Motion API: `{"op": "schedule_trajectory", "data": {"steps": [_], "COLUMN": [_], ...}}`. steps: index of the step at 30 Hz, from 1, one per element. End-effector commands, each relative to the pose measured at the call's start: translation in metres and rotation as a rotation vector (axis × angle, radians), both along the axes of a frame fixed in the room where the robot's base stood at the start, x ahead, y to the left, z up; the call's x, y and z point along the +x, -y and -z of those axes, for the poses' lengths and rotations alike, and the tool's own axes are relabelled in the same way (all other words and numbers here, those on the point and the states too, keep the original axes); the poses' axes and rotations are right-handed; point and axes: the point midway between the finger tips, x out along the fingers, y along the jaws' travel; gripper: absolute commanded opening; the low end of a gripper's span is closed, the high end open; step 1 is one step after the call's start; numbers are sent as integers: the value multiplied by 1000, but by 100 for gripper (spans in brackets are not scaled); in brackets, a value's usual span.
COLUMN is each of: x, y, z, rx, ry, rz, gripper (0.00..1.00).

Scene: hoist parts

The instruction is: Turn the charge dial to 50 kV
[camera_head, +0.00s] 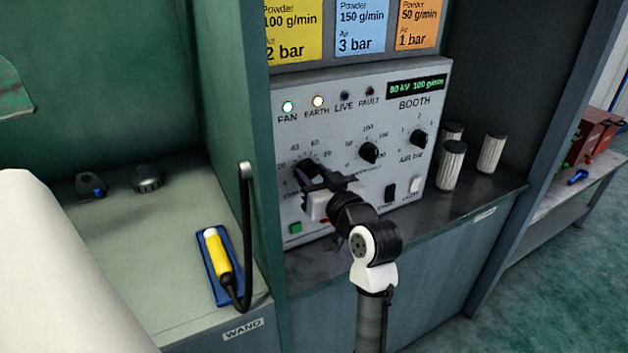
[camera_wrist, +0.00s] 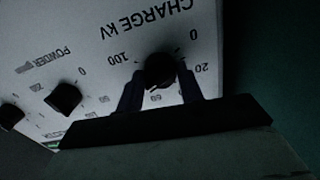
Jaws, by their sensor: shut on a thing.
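The charge dial (camera_head: 304,170) is a black knob at the left of the grey booth panel (camera_head: 292,225). In the wrist view the dial (camera_wrist: 160,70) lies between my two fingers, under the upside-down label CHARGE kV. Its scale runs from 0 to 100. My gripper (camera_head: 312,174) is shut on the dial; its fingers (camera_wrist: 160,90) also show in the wrist view. The dial's pointer is too dark and covered to read. The green display (camera_head: 416,87) appears to read 80 kV 100 g/min, though the first digit is small.
A powder knob (camera_head: 369,152) and an air knob (camera_head: 418,139) sit to the right. Several ribbed cylinders (camera_head: 491,152) stand on the ledge right of the panel. A yellow wand (camera_head: 217,252) lies on a blue holder at left. A green upright (camera_head: 238,150) stands close left of the panel.

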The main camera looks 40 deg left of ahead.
Motion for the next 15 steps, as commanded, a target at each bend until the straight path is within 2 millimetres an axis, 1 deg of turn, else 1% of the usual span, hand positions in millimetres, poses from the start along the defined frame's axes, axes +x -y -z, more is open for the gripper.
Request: {"op": "schedule_trajectory", "data": {"steps": [1, 15], "x": [0, 0], "y": [1, 1], "z": [4, 5], "rx": [-13, -180], "ry": [35, 437], "rz": [1, 1], "gripper": [14, 14]}}
